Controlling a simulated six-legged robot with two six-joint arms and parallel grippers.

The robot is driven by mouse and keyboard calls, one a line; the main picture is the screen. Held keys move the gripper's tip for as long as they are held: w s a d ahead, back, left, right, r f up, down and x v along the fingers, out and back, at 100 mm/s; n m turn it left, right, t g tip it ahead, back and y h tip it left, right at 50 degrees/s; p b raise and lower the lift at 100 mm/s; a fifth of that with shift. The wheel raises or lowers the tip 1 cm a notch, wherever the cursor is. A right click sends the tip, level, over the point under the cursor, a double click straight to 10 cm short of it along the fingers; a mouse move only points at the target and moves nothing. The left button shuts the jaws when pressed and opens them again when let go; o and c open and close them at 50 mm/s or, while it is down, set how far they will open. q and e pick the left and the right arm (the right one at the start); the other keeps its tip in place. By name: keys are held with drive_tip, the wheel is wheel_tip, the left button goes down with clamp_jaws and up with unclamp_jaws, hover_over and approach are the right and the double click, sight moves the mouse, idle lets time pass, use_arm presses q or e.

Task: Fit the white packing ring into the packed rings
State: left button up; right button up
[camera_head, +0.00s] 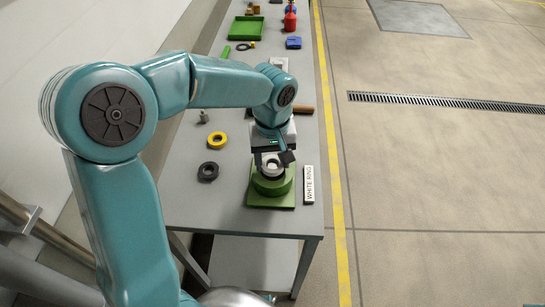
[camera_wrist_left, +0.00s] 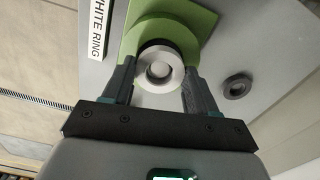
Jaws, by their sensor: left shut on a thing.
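The white packing ring (camera_wrist_left: 146,76) is pale grey-white and sits between the fingers of my left gripper (camera_wrist_left: 160,72), which is shut on it. In the wrist view a round metal end shows within the ring's opening, and a dark band shows just behind the ring. The ring is over the green case (camera_wrist_left: 198,16). In the head view my left gripper (camera_head: 271,160) is over the round top of the green case (camera_head: 271,187) on its square base. The packed rings are mostly hidden; I cannot tell whether the white ring touches them. My right gripper is not in view.
A "WHITE RING" label (camera_head: 308,184) lies right of the case. A black ring (camera_head: 208,171), a yellow ring (camera_head: 217,139) and a small metal part (camera_head: 204,117) lie to the left on the grey table (camera_head: 225,205). A green tray (camera_head: 246,28) is at the far end.

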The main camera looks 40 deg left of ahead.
use_arm(q)
drive_tip(key=shift+f+b, duration=0.7)
drive_tip(key=shift+f, duration=0.25)
drive_tip(key=o, duration=1.1)
drive_tip(key=shift+s+f, duration=0.1)
drive_tip(key=shift+s, duration=0.05)
wheel_tip(320, 180, up, 17)
drive_tip(key=p, duration=0.1)
drive_tip(key=shift+f+p, duration=0.15)
drive_tip(key=shift+p, duration=0.25)
drive_tip(key=shift+d, duration=0.15)
